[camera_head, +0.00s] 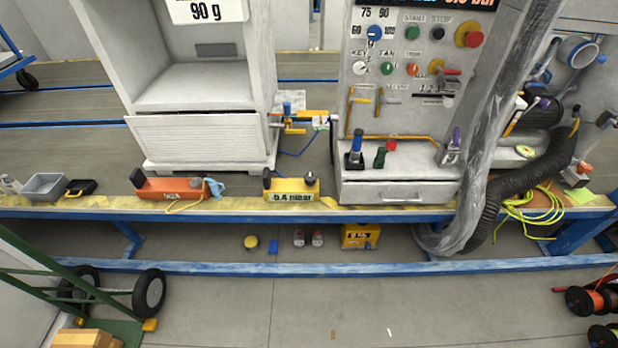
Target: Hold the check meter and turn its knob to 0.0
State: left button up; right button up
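The check meter looks to be the yellow box (282,188) standing on the front edge of the long bench. Its white front label shows a reading in mbar, which looks like 0.4, but the first digit is blurred. A dark upright part (267,178) stands at its left end. A small round part (310,178), which may be the knob, sits on top at its right end. Neither of my grippers shows in the head view, and nothing touches the meter.
An orange device (170,188) with a blue cloth (215,188) stands left of the meter. A grey tray (44,186) lies farther left. A control panel cabinet (400,100) with a drawer stands right behind, beside a thick hose (530,180).

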aim_at(310, 179)
jog(key=i+j, duration=0.15)
jog(key=i, duration=0.3)
jog(key=i+j, duration=0.15)
jog(key=i, duration=0.3)
jog(key=i+j, duration=0.15)
jog(key=i, duration=0.25)
